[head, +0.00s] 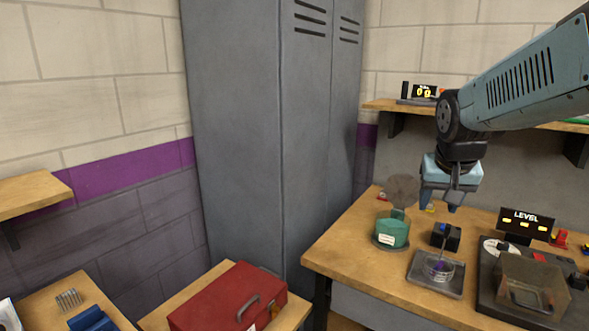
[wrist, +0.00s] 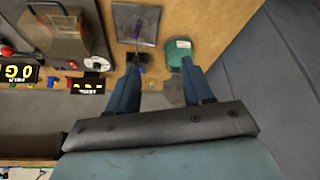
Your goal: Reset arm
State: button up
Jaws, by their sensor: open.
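My arm reaches in from the right in the head view, and my gripper (head: 440,202) hangs above the back of the wooden workbench (head: 345,235). In the wrist view my gripper (wrist: 158,82) shows two blue fingers spread apart with nothing held between them. A teal container (head: 392,231) with a white label stands on the bench, below and left of the gripper in the head view. It also shows in the wrist view (wrist: 179,52), close to one finger.
A grey tray (head: 421,277) with a clear dish holding something purple sits near the bench front. A machine (head: 530,283) with a LEVEL display (head: 526,223) stands right. A wall shelf (head: 390,105) is behind my arm. A grey locker (head: 238,130) and red toolbox (head: 230,300) are left.

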jog(key=s+a+n+y, duration=0.1)
jog(key=s+a+n, duration=0.2)
jog(key=s, duration=0.8)
jog(key=a+r, duration=0.1)
jog(key=a, duration=0.1)
jog(key=shift+s+a+t+y, duration=0.15)
jog(key=shift+a+t+y, duration=0.15)
jog(key=shift+a, duration=0.05)
jog(key=shift+c, duration=0.2)
dwell(0.4)
